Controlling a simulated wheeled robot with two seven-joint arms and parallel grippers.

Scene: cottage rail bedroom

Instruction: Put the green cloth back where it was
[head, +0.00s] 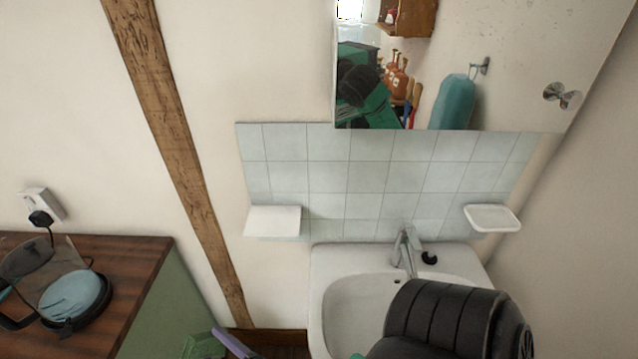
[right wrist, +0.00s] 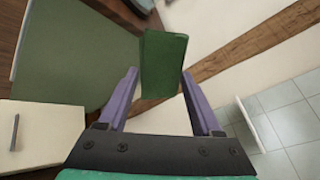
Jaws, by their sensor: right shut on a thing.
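The green cloth (right wrist: 164,64) is between the purple fingertips of my right gripper (right wrist: 160,78) in the right wrist view, and the gripper is shut on it. It hangs as a small flat dark green piece. In the head view, part of the cloth (head: 203,346) and a purple finger of the right gripper (head: 228,342) show at the bottom edge, left of the sink. The rest of that gripper is cut off. My left gripper is not in view.
A white sink (head: 340,262) with a tap (head: 404,248) stands against tiles (head: 330,178). An empty white shelf (head: 273,221) is left, a soap dish (head: 492,217) right. A mirror (head: 510,40) hangs above. A wooden-topped cabinet (head: 130,262) holds a teal-and-black item (head: 75,298) at left.

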